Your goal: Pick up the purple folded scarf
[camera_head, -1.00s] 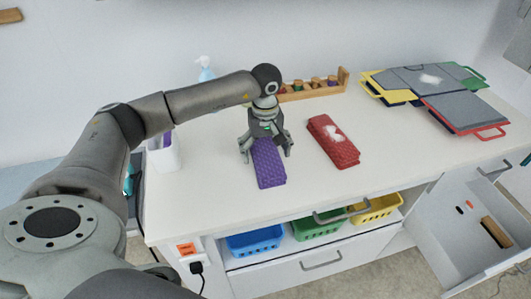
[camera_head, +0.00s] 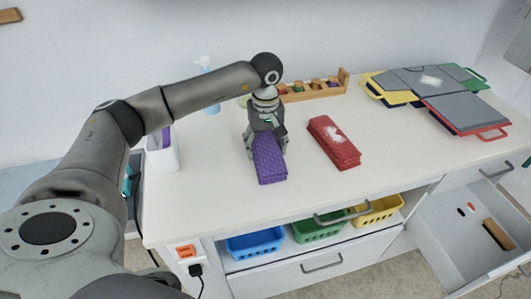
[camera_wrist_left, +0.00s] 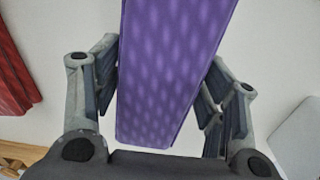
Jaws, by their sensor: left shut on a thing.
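The purple folded scarf (camera_head: 269,160) is a long flat bundle on the white counter in the head view. My left gripper (camera_head: 266,146) comes down over its far end and is shut on it. In the left wrist view the scarf (camera_wrist_left: 175,70) runs between the two fingers, with one finger along each long side. Whether the scarf is clear of the counter cannot be told. My right gripper is not in view.
A red folded cloth (camera_head: 333,142) with a white patch lies right of the scarf. A wooden rack (camera_head: 312,92) and a spray bottle (camera_head: 207,72) stand behind. Coloured folders (camera_head: 430,85) lie at the right. The white counter (camera_head: 210,200) is free in front. An open drawer (camera_head: 470,240) juts out below right.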

